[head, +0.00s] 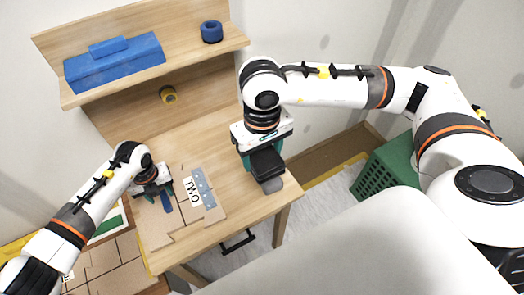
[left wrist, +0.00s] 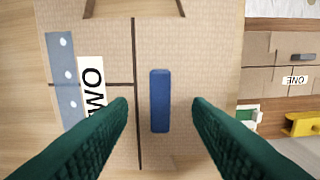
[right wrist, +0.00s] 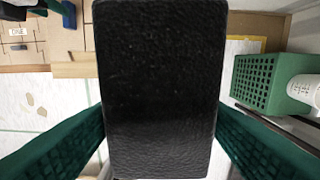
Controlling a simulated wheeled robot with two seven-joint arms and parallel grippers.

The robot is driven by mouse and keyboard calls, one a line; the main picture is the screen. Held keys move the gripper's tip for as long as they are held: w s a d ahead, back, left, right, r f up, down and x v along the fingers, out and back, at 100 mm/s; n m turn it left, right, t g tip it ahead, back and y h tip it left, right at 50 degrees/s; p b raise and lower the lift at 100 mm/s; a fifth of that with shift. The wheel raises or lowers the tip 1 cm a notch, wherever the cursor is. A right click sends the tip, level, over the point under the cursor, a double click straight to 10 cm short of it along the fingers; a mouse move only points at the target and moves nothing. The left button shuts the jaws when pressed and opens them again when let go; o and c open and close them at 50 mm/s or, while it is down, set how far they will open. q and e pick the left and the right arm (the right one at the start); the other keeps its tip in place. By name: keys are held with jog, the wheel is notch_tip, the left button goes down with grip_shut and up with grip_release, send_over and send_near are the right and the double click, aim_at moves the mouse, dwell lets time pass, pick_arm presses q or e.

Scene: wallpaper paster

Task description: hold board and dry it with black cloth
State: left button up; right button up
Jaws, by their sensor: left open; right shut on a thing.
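The board (head: 158,224) is a tan panel with dark seams, lying on the wooden table, with a white "TWO" label and a grey-blue strip. In the left wrist view the board (left wrist: 200,45) has a blue bar-shaped handle (left wrist: 160,100) on it. My left gripper (left wrist: 160,110) is open above the board, its fingers on either side of the blue handle and apart from it. The black cloth (right wrist: 160,90) looks like a thick dark block and fills the middle of the right wrist view. My right gripper (head: 267,165) is shut on it, above the table's right part.
A shelf (head: 200,58) behind the table holds a blue box (head: 115,64) and a blue ring (head: 211,32). A green crate (head: 385,170) stands on the floor at right.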

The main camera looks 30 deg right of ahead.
aim_at(165, 201)
pick_arm(q)
notch_tip(165, 201, down, 4)
jog(key=shift+f+b, duration=0.1)
jog(key=shift+b, duration=1.1)
pick_arm(e)
notch_tip(165, 201, down, 3)
jog(key=shift+f, duration=0.1)
pick_arm(q)
grip_shut()
grip_release()
jog(key=shift+r, duration=0.2)
